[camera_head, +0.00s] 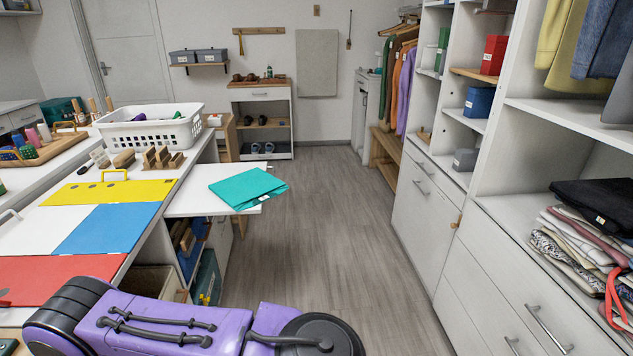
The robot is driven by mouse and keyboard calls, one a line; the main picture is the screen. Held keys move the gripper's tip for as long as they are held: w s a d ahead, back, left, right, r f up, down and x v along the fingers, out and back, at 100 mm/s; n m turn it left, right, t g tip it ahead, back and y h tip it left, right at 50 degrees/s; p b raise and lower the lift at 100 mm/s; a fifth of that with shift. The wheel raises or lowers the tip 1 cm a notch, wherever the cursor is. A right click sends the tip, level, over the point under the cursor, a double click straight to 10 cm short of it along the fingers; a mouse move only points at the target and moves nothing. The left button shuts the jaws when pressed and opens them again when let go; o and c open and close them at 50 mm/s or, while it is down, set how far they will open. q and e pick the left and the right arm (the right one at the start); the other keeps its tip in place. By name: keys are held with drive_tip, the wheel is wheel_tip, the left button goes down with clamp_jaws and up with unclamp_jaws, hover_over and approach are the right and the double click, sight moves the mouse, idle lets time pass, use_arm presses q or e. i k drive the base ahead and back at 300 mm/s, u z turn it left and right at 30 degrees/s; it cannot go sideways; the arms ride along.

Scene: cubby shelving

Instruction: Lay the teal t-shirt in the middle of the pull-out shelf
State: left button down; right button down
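The teal t-shirt (245,187) is a flat, folded bundle. It lies on the white pull-out shelf (188,201), which sticks out from the right side of the left-hand counter. The shirt is toward the shelf's right end, turned at an angle, and its right part reaches past the shelf's end over the floor. The left part of the shelf top is bare. A purple and black link of my arm crosses the bottom of the view. Neither of my grippers shows.
A white basket (150,130) and wooden blocks stand on the counter behind the shelf. Yellow, blue and red panels (105,228) lie nearer. Tall white cubbies with folded clothes (585,240) line the right. The grey floor aisle (335,220) between is clear.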

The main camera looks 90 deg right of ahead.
sight(252, 203)
drive_tip(key=z, duration=2.15)
drive_tip(key=i, duration=1)
